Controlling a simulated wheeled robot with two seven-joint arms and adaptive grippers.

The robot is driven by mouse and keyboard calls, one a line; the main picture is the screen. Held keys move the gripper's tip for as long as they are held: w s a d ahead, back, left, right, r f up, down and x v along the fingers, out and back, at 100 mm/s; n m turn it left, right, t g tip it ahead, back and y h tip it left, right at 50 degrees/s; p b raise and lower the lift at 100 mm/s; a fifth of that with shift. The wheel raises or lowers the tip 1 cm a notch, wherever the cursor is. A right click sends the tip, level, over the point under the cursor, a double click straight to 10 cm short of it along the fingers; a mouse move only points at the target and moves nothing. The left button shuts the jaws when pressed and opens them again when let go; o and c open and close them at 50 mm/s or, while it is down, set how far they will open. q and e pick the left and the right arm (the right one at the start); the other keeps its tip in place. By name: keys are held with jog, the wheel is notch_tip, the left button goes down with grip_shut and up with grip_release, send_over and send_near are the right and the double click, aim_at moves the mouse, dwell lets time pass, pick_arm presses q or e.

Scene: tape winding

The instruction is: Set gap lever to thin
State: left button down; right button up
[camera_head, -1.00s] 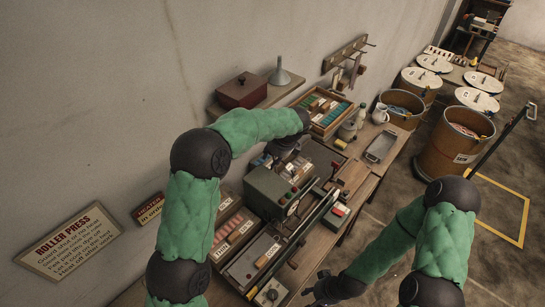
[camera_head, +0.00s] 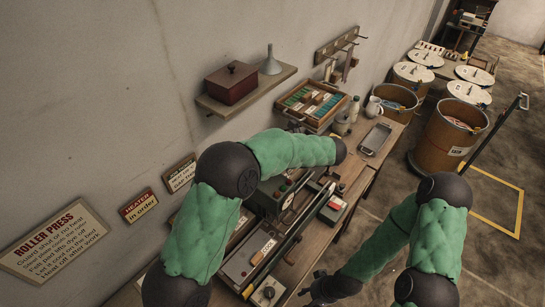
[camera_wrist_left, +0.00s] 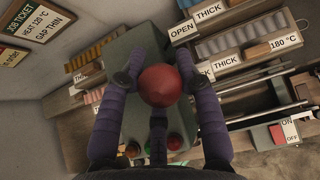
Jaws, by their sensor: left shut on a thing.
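In the left wrist view, a round red knob (camera_wrist_left: 159,88) sits between the purple-grey fingers of my left gripper (camera_wrist_left: 161,78), which is shut on it. Behind it is the grey-green press housing (camera_wrist_left: 140,48). Labels reading OPEN and THICK (camera_wrist_left: 208,12) are at the upper right. The wall job ticket (camera_wrist_left: 40,20) reads heat 120 °C, gap thin. In the head view, my left forearm covers much of the press housing (camera_head: 268,201) and hides my left gripper. My right gripper (camera_head: 312,285) is low near the bench's front edge; its finger opening is unclear.
A wall shelf (camera_head: 245,92) carries a dark red box and funnel. Barrels (camera_head: 448,137) stand on the floor at right.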

pick_arm(q)
jog(key=shift+s+d+f+t+y+b, duration=0.3)
jog(key=shift+d+y+b, duration=0.05)
jog(key=shift+d+y, duration=0.25)
jog(key=c, duration=1.1)
grip_release()
jog(key=v, duration=1.2)
